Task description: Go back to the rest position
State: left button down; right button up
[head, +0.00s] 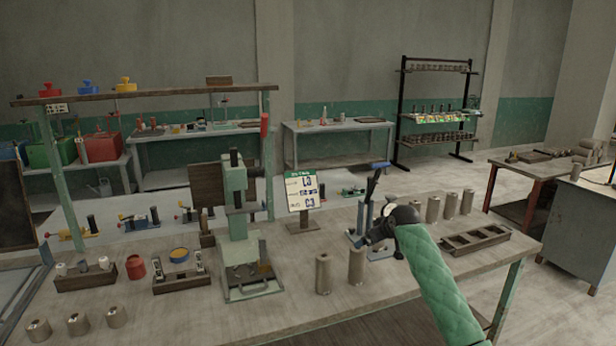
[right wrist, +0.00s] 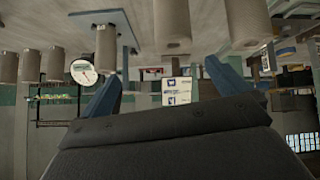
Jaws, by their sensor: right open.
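My right arm comes in from the lower right in a green quilted sleeve. In the right wrist view, where the scene appears upside down, the two blue fingers (right wrist: 165,88) are spread apart. Nothing is held between them; a sign (right wrist: 178,90) shows in the gap behind. My left gripper is not in the head view.
Two clay cylinders (head: 323,274) stand left of my right gripper, and several more (head: 450,206) stand behind it. An empty wooden tray (head: 475,240) lies to the right. A green press (head: 237,220) stands on the table's left half.

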jog(key=s+a+f+m+g, duration=0.1)
jog(key=s+a+f, duration=0.1)
jog(key=s+f, duration=1.1)
jog(key=s+a+f+g, duration=0.1)
jog(key=s+a+f, duration=0.1)
jog(key=s+f, duration=1.1)
jog(key=s+d+r+m+g+h, duration=0.1)
jog(key=s+d+m+g+h, duration=0.1)
jog(key=s, duration=1.8)
jog(key=s+d+r+m+g+h, duration=0.1)
jog(key=s+d, duration=0.1)
jog(key=s, duration=1.8)
notch_tip(320, 180, down, 28)
jog(key=w+a+g, duration=0.1)
jog(key=a, duration=0.1)
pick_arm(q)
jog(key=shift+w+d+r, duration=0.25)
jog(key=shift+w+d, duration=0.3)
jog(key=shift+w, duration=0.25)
pick_arm(e)
jog(key=s+f, duration=0.3)
jog(key=f, duration=0.6)
jog(key=s+f, duration=0.4)
jog(key=f, duration=0.6)
jog(key=shift+a+f+g, duration=0.15)
jog(key=shift+a+g, duration=0.05)
jog(key=shift+g, duration=0.2)
